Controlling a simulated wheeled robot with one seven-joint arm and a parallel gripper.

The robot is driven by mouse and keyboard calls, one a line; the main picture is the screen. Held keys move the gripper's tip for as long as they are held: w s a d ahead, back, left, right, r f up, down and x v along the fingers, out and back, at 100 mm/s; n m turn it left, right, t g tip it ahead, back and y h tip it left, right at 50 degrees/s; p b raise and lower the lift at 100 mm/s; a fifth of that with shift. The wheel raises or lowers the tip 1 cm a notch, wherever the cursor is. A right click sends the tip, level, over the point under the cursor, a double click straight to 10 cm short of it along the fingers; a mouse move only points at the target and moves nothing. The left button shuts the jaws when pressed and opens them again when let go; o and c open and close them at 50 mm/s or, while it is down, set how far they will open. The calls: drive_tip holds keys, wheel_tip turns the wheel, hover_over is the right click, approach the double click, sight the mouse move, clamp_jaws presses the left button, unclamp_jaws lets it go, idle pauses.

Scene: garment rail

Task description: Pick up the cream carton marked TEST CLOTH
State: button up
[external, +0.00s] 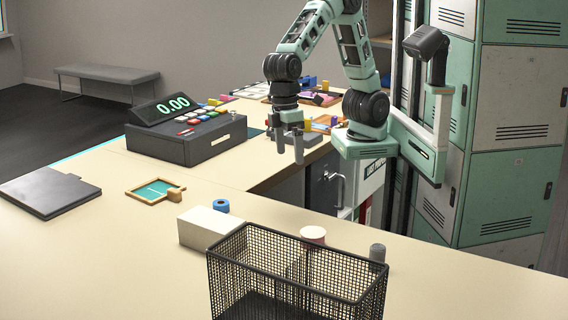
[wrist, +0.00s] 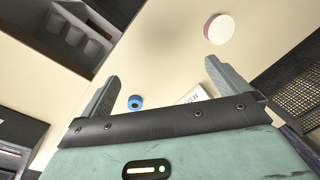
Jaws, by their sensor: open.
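The cream carton (external: 209,228) lies on the counter at the left back corner of the wire basket in the external view. No lettering is readable on it there. In the wrist view part of a cream box with dark print (wrist: 194,96) shows beyond my gripper's edge, near the right finger; most of it is hidden and the print is not readable. My gripper (external: 289,155) is above and behind the carton, well apart from it. Its two fingers are spread with nothing between them, as the wrist view (wrist: 160,76) also shows.
A black wire basket (external: 232,276) stands in front of the carton. A blue ring (external: 221,206) sits close behind it. A pink-and-white round tub (external: 313,235) and a grey cylinder (external: 377,253) stand to the right. A cash register (external: 188,137) is behind.

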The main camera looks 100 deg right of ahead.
drive_tip(key=w+a+r+m+p, duration=0.1)
drive_tip(key=w+a+m, duration=0.15)
drive_tip(key=w, duration=0.25)
drive_tip(key=w+a+r+m+p, duration=0.1)
drive_tip(key=w+a+r+m, duration=0.1)
drive_tip(key=w+a, duration=0.3)
drive_tip(key=m+h+p, duration=0.1)
drive_tip(key=m+p, duration=0.1)
drive_tip(key=m, duration=0.5)
hover_over(212, 217)
drive_tip(key=shift+t, duration=0.4)
wheel_tip(212, 217, down, 12)
drive_tip(key=shift+f+p, duration=0.25)
drive_tip(key=shift+p, duration=0.8)
drive_tip(key=shift+f+p, duration=1.3)
drive_tip(key=shift+f, duration=1.5)
drive_tip(key=c, duration=1.1)
drive_tip(key=shift+r, duration=0.1)
drive_tip(key=shift+c, duration=0.2)
